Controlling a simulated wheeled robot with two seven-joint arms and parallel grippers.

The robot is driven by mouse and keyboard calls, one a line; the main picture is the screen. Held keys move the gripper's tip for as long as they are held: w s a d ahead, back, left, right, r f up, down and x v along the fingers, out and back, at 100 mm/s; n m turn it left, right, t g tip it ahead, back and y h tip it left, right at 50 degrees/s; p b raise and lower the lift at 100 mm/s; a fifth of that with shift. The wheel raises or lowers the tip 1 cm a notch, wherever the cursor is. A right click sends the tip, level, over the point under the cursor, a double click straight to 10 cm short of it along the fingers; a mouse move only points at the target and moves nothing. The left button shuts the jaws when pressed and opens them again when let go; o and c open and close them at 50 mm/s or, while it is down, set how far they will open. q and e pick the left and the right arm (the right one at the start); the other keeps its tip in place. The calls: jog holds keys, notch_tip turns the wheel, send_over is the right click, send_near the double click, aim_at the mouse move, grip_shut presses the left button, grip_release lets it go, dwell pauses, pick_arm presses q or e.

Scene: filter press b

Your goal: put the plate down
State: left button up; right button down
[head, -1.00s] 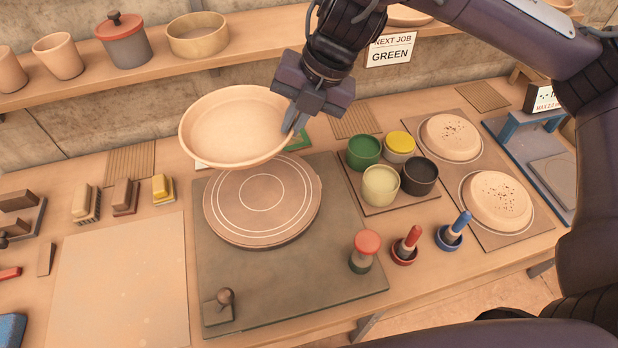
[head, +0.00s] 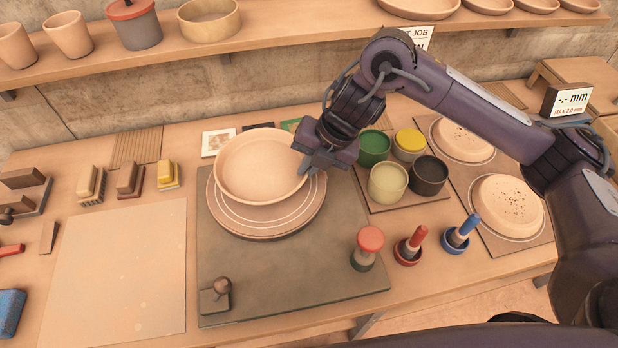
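The plate (head: 258,166) is a shallow, pale clay dish, right way up and roughly level. It is over the back-left part of the round brown wheel (head: 285,226), which has white rings. I cannot tell whether its base touches the wheel or hovers just above it. My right gripper (head: 307,168) is shut on the plate's right rim, and the fingertips are partly hidden against the rim. The wheel sits on a dark grey-green board (head: 240,275). My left gripper is out of view.
Glaze pots, including a green one (head: 373,147) and a cream one (head: 387,184), stand close right of the wheel. A red-topped stamp (head: 369,240) stands front right. Two speckled plates lie further right, one at the front (head: 508,205). A bare pale slab (head: 120,270) lies left.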

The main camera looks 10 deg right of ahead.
aim_at(309, 190)
jog(key=shift+f, duration=0.5)
notch_tip(309, 190, down, 3)
jog(key=shift+r, duration=0.1)
jog(key=shift+f, duration=0.3)
jog(key=c, duration=1.6)
grip_release()
